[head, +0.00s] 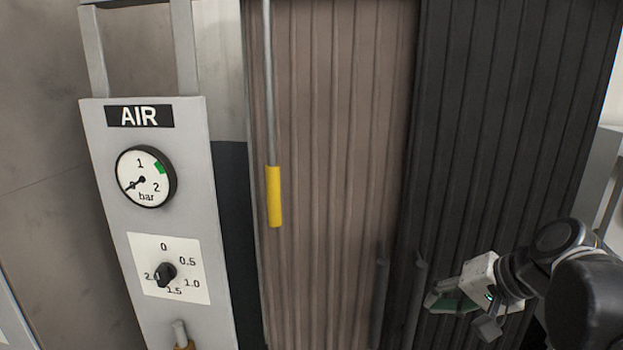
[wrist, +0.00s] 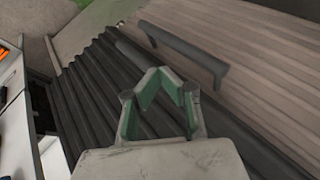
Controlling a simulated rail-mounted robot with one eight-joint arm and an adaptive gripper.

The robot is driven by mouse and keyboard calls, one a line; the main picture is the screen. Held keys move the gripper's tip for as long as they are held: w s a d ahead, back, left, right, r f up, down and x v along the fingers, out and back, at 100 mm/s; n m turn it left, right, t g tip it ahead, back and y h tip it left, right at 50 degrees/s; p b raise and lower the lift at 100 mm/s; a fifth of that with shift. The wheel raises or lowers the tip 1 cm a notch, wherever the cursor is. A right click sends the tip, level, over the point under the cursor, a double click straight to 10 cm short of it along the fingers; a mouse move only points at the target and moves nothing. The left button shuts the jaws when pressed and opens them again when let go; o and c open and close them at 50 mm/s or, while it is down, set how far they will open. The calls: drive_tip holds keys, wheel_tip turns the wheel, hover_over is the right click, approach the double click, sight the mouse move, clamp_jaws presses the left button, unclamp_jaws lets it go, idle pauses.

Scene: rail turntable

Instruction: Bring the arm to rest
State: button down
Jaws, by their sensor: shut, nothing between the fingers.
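My gripper (head: 432,300) is at the lower right in the head view, in front of the dark corrugated panel (head: 490,130). My arm reaches in from the right edge. In the wrist view my gripper (wrist: 163,78) shows its green-padded fingers bent inward, with the tips together and nothing between them. Behind the fingers is the dark corrugated surface (wrist: 90,95). A dark bar handle (wrist: 185,60) lies beyond the fingertips, and it looks apart from them.
A grey AIR panel (head: 95,200) stands at the left with a round gauge (head: 146,177) and a black knob (head: 165,273). A yellow-gripped rod (head: 274,195) hangs before the brown corrugated panel (head: 335,130). Two upright dark handles show near my gripper, one of them on the left (head: 380,305).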

drive_tip(key=s+a+f+n+h+b, duration=0.25)
drive_tip(key=s+f+n+h, duration=0.25)
drive_tip(key=s+f, duration=0.3)
wheel_tip(320, 180, down, 28)
drive_tip(key=s+b, duration=0.2)
drive_tip(key=b, duration=2.8)
drive_tip(key=shift+d+t, duration=0.15)
drive_tip(key=shift+t, duration=0.25)
